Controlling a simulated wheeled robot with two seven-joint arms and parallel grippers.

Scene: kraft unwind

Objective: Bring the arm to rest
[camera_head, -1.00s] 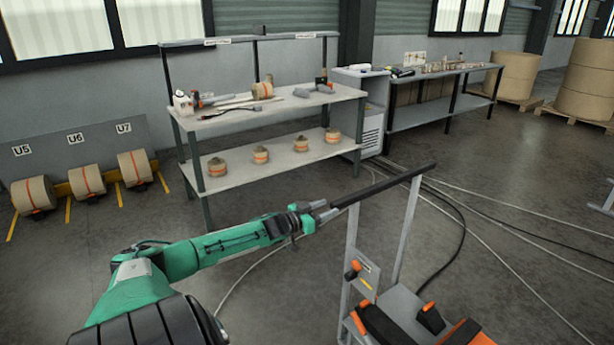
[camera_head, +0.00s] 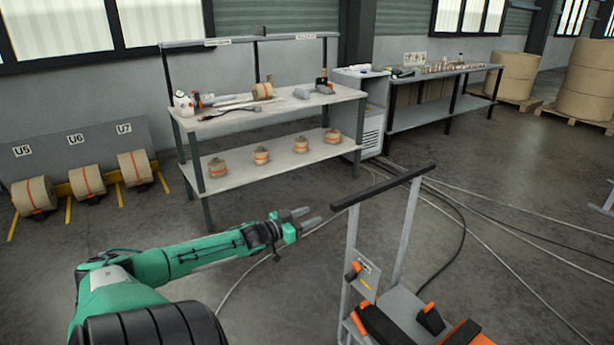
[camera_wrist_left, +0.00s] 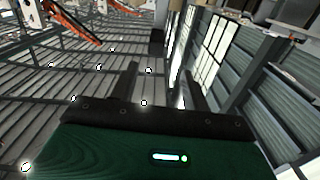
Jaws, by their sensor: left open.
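My left gripper (camera_head: 308,218) is open and empty at the end of my green left arm. It is held in the air, just left of the black handle bar (camera_head: 384,187) of a cart, with a small gap between them. In the left wrist view my two fingers (camera_wrist_left: 160,85) stand apart with nothing between them. Behind them are ceiling beams and windows. My right gripper is not in view.
The grey cart (camera_head: 410,305) carries orange and black items at the lower right. A workbench (camera_head: 270,105) with tools and rolls stands behind. Large kraft rolls (camera_head: 590,80) stand at the far right. Cables (camera_head: 500,240) cross the floor.

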